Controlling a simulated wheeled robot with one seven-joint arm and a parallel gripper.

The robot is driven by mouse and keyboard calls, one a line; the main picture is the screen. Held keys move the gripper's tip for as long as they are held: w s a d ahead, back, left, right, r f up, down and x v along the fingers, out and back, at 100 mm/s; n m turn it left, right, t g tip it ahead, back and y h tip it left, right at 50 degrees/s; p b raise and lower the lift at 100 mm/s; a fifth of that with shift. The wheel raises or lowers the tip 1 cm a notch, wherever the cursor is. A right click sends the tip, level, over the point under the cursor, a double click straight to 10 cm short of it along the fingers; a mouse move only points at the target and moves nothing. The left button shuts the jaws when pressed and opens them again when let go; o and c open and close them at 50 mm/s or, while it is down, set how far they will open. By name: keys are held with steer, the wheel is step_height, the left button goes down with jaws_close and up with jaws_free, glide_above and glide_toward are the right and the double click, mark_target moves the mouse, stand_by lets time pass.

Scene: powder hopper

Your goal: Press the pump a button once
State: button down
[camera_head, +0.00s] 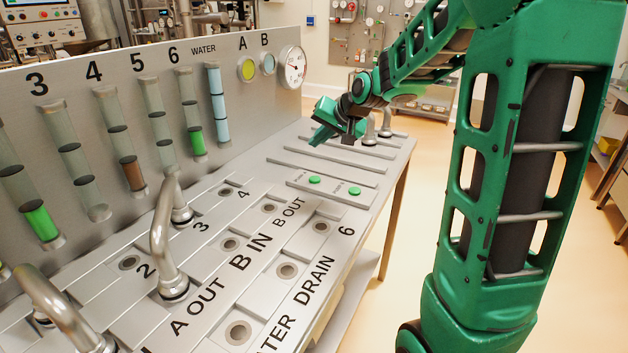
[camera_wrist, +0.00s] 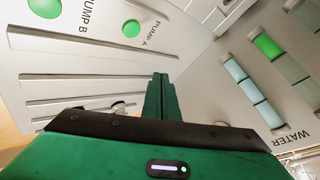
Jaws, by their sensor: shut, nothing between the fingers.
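The pump A button (camera_head: 314,179) is a round green button on the grey bench panel, on the side nearer the upright tube board. In the wrist view, the pump A button (camera_wrist: 132,28) sits beside its printed label, at the top. The similar pump B button (camera_head: 354,191) is to its right; it also shows in the wrist view (camera_wrist: 44,6), cut by the top edge. My green gripper (camera_head: 320,133) is shut and empty, above the slotted far part of the panel, beyond the buttons and apart from them. Its closed fingers show in the wrist view (camera_wrist: 160,82).
The tube board (camera_head: 230,150) stands along the left with coloured tubes and a round gauge (camera_head: 292,67). Bent metal pipes (camera_head: 165,245) rise from the near panel, and smaller ones (camera_head: 370,130) stand at the far end. The space around the buttons is clear.

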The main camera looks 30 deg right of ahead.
mark_target(317, 180)
stand_by(0.3)
steer(key=shift+f, duration=4.45)
steer(key=shift+s+f, duration=0.15)
steer(key=shift+f, duration=0.2)
steer(key=shift+f, duration=0.4)
steer(key=shift+r, duration=0.85)
